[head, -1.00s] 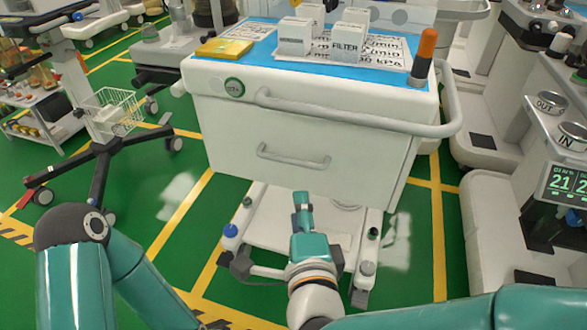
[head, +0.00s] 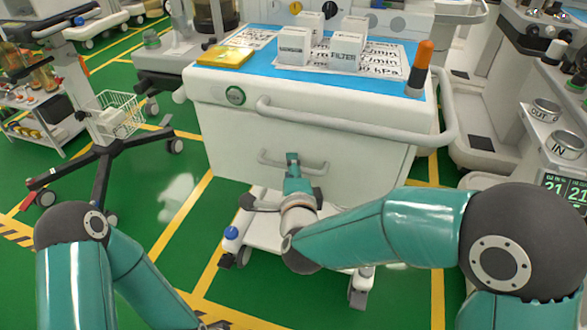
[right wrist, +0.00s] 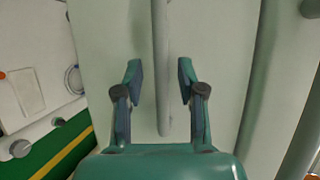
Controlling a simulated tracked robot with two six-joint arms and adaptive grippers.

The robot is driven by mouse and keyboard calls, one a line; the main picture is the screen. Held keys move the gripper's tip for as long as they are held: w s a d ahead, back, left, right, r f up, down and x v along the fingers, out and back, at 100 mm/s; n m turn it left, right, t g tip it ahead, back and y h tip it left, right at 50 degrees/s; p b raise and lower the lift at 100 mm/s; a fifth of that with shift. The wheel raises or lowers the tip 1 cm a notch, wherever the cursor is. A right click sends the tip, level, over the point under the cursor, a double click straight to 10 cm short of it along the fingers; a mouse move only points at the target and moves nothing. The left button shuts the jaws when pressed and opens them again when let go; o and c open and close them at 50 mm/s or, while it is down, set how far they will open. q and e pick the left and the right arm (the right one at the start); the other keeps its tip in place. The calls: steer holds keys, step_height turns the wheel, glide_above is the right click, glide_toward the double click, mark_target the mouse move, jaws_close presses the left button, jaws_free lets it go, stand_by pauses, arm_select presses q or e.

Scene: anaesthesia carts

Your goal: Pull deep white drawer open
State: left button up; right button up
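The deep white drawer (head: 232,140) is the large front of the white cart, and it looks shut. Its grey bar handle (head: 268,159) runs across the front; it also shows in the right wrist view (right wrist: 160,35) as an upright bar. My right gripper (head: 292,160) is at the middle of this handle. In the right wrist view its two fingers (right wrist: 160,78) are open, one on each side of the bar, with gaps. I cannot tell how deep the bar sits between them. My left gripper is out of view; only the left arm shows.
A thick push rail (head: 350,127) curves above the handle. The cart top holds white boxes (head: 345,52), a yellow pack (head: 224,56) and an orange-topped cylinder (head: 421,65). A wheeled stand with a basket (head: 112,108) is at left. Green floor is clear before the cart.

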steer(key=shift+w+f, duration=0.1)
steer(key=shift+w, duration=0.3)
jaws_close()
